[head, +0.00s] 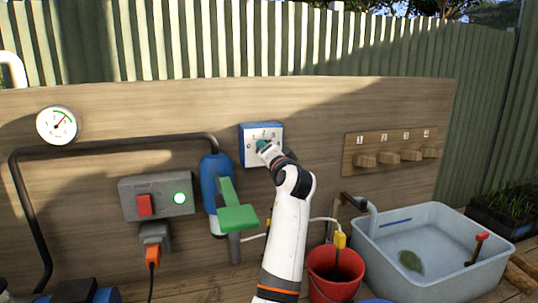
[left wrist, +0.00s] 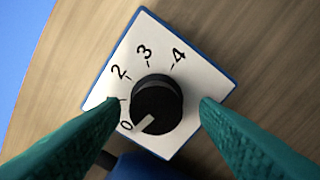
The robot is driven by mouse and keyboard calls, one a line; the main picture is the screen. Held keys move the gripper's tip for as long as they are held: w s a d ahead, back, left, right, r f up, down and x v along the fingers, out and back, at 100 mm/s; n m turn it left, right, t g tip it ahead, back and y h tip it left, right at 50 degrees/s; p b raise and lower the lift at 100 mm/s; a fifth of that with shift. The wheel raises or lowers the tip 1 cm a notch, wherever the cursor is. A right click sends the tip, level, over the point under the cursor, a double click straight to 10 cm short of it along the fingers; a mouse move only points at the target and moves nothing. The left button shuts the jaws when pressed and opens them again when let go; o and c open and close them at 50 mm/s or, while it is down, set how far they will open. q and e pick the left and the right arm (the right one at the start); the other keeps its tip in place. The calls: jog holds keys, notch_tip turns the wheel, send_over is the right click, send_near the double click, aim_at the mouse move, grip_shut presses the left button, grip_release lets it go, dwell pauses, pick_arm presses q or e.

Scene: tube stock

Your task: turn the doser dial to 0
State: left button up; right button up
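The doser (head: 261,133) is a blue box with a white numbered face, fixed to the wooden board. Its black dial (left wrist: 158,103) fills the middle of the left wrist view, and the white pointer mark aims down-left, close to the 0. The numbers 0, 2, 3 and 4 are readable there; the 1 is hidden behind a finger. My left gripper (left wrist: 159,104) has its teal fingers apart, one on each side of the dial, with visible gaps to it. In the head view the left gripper (head: 265,148) covers the dial. My right gripper is not in view.
Left of the doser is a blue fitting (head: 210,178) with a green lever (head: 236,217). A grey switch box (head: 158,198) with a red switch is further left. A red bucket (head: 334,275) and a water tub (head: 432,262) stand to the right.

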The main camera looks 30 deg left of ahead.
pick_arm(q)
jog(key=shift+r, duration=0.1)
jog(key=b+v, duration=0.3)
jog(key=v, duration=0.9)
dwell(0.4)
